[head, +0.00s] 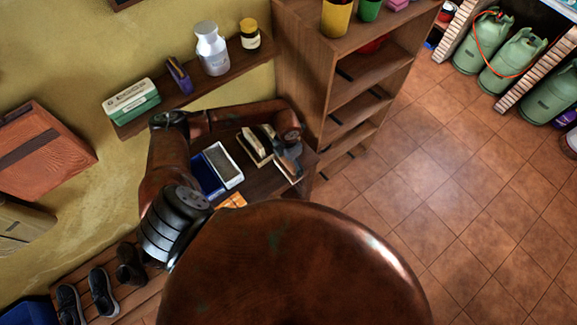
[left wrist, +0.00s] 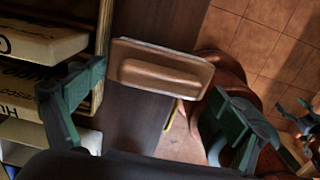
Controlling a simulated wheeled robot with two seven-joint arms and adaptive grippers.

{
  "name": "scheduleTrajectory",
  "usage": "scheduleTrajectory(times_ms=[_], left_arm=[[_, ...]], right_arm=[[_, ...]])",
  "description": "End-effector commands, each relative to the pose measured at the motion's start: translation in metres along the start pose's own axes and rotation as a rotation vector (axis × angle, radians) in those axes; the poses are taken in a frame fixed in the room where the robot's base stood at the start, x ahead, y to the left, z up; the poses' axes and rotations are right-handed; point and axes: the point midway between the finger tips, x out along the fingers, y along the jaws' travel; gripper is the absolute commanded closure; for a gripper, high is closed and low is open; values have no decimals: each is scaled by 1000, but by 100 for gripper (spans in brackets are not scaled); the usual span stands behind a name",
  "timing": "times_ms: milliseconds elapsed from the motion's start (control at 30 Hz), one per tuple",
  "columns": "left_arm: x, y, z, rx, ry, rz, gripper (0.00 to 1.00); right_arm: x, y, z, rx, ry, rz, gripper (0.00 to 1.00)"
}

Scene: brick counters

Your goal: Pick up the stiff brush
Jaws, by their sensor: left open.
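The stiff brush, a flat wooden block with a raised long grip, lies on the dark wooden shelf in the left wrist view (left wrist: 160,70). My left gripper (left wrist: 157,85) is open, with one green finger on each side of the brush in the picture. Nothing is held between the fingers. The brush appears a little beyond the fingertips; I cannot tell the exact gap. In the head view my left gripper (head: 287,155) points down over the low shelf at its right end, and the brush there is too small and covered to tell apart.
Light boxes with printed letters (left wrist: 40,80) stand close beside the left finger. A blue-and-white box (head: 222,165) sits left on the same shelf. A tall wooden bookcase (head: 310,70) stands just beyond the gripper. Open tiled floor (head: 440,190) lies to the right.

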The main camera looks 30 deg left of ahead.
Motion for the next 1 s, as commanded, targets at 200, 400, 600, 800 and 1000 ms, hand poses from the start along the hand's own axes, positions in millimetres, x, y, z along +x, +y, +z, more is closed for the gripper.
scheduleTrajectory(times_ms=[200,400,600,800,1000], left_arm=[[4,0,1,1,-1,1,7],[4,0,1,2,-1,1,17],[4,0,1,2,-1,1,31],[4,0,1,2,-1,1,44],[3,0,2,2,-2,1,58]], right_arm=[[0,0,-1,0,1,0,22],[0,0,-1,0,1,0,22],[0,0,-1,0,1,0,22],[0,0,-1,0,0,0,22],[0,0,-1,0,0,0,22]])
